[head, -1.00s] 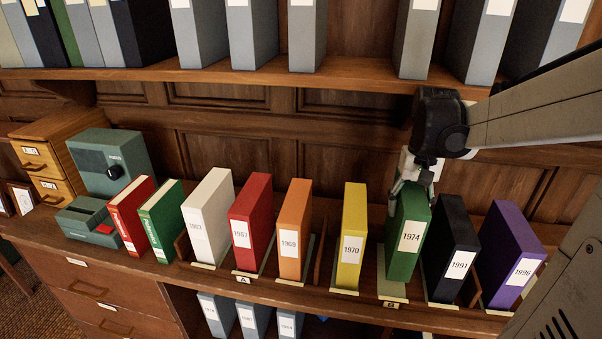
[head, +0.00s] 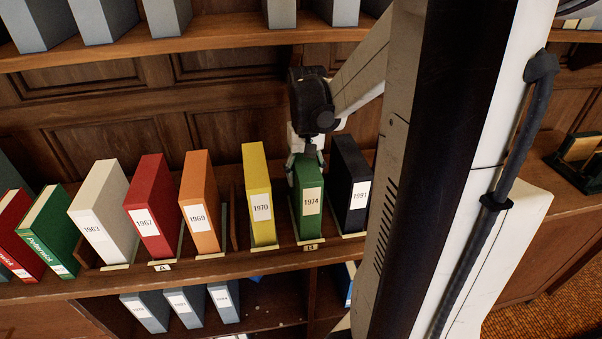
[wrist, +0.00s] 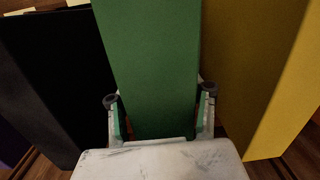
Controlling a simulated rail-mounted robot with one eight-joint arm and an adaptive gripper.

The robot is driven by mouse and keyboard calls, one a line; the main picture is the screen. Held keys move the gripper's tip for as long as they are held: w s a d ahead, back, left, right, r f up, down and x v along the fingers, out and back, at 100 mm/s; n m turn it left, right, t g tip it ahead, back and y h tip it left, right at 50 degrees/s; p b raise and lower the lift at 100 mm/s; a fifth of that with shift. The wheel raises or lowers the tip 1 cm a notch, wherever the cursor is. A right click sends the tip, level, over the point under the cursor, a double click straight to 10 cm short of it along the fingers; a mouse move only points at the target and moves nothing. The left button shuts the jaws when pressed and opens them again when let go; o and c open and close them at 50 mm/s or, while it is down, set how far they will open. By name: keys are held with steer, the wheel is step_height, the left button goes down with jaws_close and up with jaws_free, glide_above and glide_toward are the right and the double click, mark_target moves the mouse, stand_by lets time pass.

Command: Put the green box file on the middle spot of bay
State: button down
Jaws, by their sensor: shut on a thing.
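The green box file (head: 311,210), labelled 1974, stands upright at the middle spot of bay B, above the B tag (head: 311,247). Its base appears to be at the pale pad there; I cannot tell for certain whether it bears on it. My gripper (head: 306,168) is shut on its upper rear part from above. In the wrist view the fingers (wrist: 160,103) lie on either side of the green file (wrist: 155,55). The yellow 1970 file (head: 260,200) stands to its left and the black 1991 file (head: 352,190) to its right, both apart from it.
Bay A, with its tag (head: 163,267), holds the white (head: 100,210), red (head: 150,205) and orange (head: 201,205) files. An upper shelf (head: 150,48) with grey files runs above. My column hides the counter right of the black file.

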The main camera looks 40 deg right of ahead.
steer(key=shift+f, duration=0.1)
steer(key=c, duration=0.9)
jaws_free()
steer(key=r, duration=1.1)
steer(key=shift+d+r, duration=0.25)
steer(key=shift+r, duration=0.1)
steer(key=shift+a+r, duration=0.1)
steer(key=shift+r, duration=0.15)
steer(key=shift+a+r, duration=0.1)
steer(key=shift+a, duration=0.3)
steer(key=s+a+f+n+t, duration=0.1)
steer(key=s+a+n+t, duration=0.1)
steer(key=a, duration=1)
steer(key=s+a+f+n+t, duration=0.2)
steer(key=s+a+n+t, duration=0.1)
steer(key=a, duration=1)
steer(key=shift+n+t+h, duration=0.3)
steer(key=shift+n+t, duration=0.3)
steer(key=shift+t, duration=0.6)
